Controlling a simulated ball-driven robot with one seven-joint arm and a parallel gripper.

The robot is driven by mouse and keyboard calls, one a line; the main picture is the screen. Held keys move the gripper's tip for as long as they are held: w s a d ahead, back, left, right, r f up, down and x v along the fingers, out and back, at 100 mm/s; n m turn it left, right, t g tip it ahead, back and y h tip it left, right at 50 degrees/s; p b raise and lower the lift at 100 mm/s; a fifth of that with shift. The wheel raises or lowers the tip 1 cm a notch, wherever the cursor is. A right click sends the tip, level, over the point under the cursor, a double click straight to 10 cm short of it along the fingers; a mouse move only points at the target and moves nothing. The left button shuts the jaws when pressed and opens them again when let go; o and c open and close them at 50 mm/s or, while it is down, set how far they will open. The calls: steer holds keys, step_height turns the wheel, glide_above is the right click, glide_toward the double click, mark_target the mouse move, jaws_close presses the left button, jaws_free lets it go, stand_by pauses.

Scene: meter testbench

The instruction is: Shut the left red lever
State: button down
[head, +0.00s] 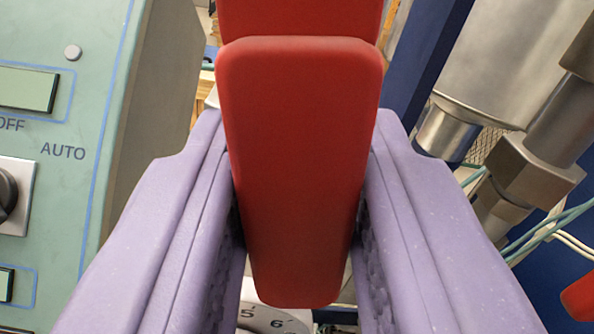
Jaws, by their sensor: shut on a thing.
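A red lever (300,170) fills the middle of the head view, its broad handle hanging down toward me and its upper part running out of the top edge. My gripper (300,215) has one lavender finger on each side of the lever and is shut on it. The finger pads press near the lever's left and right edges. The lever's pivot and the pipe it belongs to are hidden or out of view. Part of another red thing (580,297) shows at the lower right edge, too cut off to identify.
A green control panel (60,205) with a knob and "OFF" and "AUTO" labels stands close on the left. Metal pipes and fittings (535,165) and thin cables are on the right. A dial with numbers (262,318) shows partly below the lever.

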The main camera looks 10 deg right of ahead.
steer(key=d+n, duration=0.1)
steer(key=n+b, duration=0.1)
steer(key=shift+d+r+n, duration=0.2)
steer(key=shift+d+n, duration=0.2)
steer(key=d+r+n, duration=0.4)
steer(key=n, duration=0.5)
steer(key=shift+r+p, duration=0.25)
steer(key=shift+p, duration=0.15)
steer(key=c, duration=0.9)
jaws_free()
steer(key=s+b, duration=0.2)
steer(key=s, duration=0.6)
